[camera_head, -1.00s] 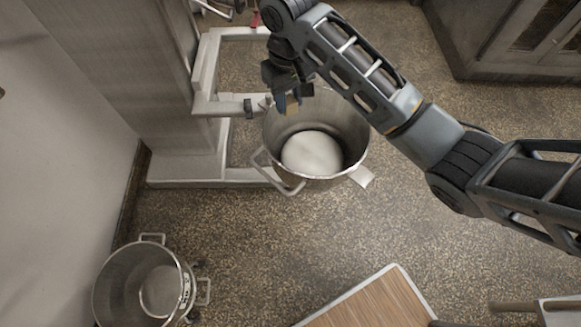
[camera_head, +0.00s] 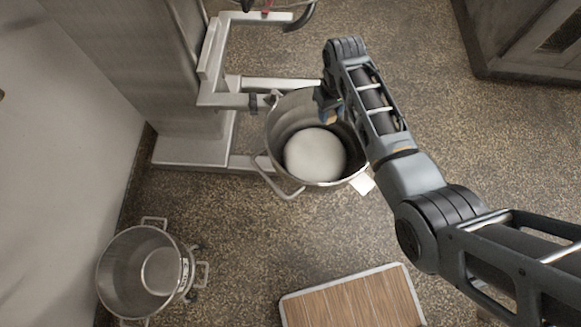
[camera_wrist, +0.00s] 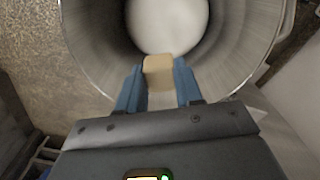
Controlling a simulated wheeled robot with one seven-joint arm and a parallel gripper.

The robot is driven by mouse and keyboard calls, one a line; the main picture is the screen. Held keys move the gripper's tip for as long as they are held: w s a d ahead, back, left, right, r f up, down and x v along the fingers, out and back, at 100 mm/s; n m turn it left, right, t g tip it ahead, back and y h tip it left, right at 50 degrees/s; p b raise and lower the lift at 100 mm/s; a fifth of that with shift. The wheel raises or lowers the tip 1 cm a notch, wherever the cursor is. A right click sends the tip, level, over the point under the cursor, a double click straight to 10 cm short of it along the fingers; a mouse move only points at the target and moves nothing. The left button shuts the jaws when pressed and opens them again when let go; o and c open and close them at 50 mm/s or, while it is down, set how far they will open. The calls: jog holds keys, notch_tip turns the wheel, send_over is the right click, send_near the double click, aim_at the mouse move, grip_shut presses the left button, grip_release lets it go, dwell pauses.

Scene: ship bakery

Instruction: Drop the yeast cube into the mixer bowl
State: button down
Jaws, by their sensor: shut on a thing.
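The yeast cube (camera_wrist: 158,72) is a small tan block in the wrist view. My gripper (camera_wrist: 158,84) is shut on it, with a blue finger on each side. In the head view my gripper (camera_head: 330,110) is over the rim of the mixer bowl (camera_head: 290,122), at its far right part, partly hidden by my arm. The mixer bowl is a steel bowl with handles and holds a white mass (camera_head: 315,155). In the wrist view the bowl's inner wall (camera_wrist: 95,45) surrounds the cube, and the white mass (camera_wrist: 168,22) lies beyond it.
The mixer stand (camera_head: 195,150) is behind and left of the bowl. A second steel pot (camera_head: 125,275) stands at lower left. A wooden board with a pale edge (camera_head: 350,305) is at the bottom. Speckled floor (camera_head: 230,250) is clear between them.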

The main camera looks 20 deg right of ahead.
notch_tip(320, 180, down, 6)
jog(key=b, duration=0.5)
jog(key=c, duration=0.7)
grip_release()
jog(key=shift+o, duration=0.2)
notch_tip(320, 180, up, 8)
jog(key=shift+f, duration=0.1)
